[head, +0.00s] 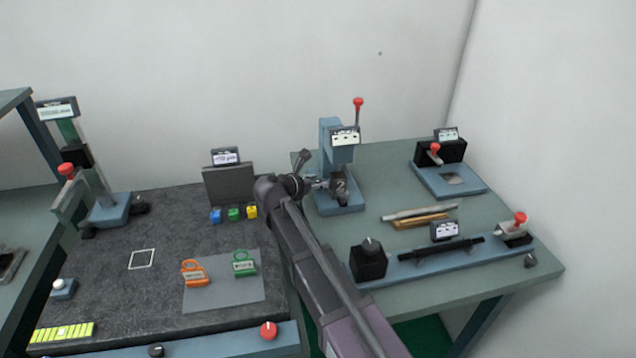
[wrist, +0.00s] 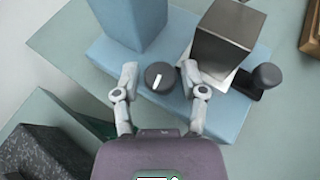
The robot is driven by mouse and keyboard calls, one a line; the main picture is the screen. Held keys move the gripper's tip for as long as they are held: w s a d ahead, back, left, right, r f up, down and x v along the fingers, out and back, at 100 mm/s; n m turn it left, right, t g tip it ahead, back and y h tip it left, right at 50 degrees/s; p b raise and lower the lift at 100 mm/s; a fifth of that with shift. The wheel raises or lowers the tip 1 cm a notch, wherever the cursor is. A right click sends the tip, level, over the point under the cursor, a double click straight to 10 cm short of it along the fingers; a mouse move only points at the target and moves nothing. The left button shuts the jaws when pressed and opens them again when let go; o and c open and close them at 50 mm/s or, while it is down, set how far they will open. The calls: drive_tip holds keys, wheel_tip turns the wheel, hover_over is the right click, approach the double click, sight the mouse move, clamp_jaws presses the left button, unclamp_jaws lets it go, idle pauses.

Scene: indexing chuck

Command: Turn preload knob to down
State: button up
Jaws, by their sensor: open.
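A round black knob (wrist: 158,76) with a white pointer line sits on a blue base (wrist: 205,122) in the wrist view. The line runs nearly up and down in that picture, leaning slightly. My gripper (wrist: 160,74) is open, with one finger on each side of the knob and a visible gap on both sides. I cannot tell how high the fingertips are above the base. In the head view my gripper (head: 312,186) is at the blue press (head: 332,155), and the knob is hidden there. No label on the knob is readable.
In the wrist view a blue column (wrist: 132,18) and a metal block (wrist: 222,45) stand just beyond the fingers. A black cylinder (wrist: 266,75) is to the right. In the head view a red-tipped lever (head: 358,103) rises above the press. Bars (head: 420,219) lie to the right.

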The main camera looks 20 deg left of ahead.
drive_tip(key=shift+c, duration=0.2)
clamp_jaws()
drive_tip(key=shift+w+a+m, duration=0.1)
drive_tip(key=shift+m, duration=0.2)
drive_tip(key=shift+a+m+g+h, duration=0.1)
drive_tip(key=shift+m+g+h, duration=0.4)
drive_tip(key=shift+h, duration=0.3)
drive_tip(key=shift+w+m+g+h, duration=0.1)
drive_tip(key=shift+m+g+h, duration=0.8)
drive_tip(key=shift+m+h, duration=0.25)
drive_tip(key=shift+m+g+h, duration=0.25)
drive_tip(key=shift+m+g, duration=0.05)
drive_tip(key=shift+m, duration=0.15)
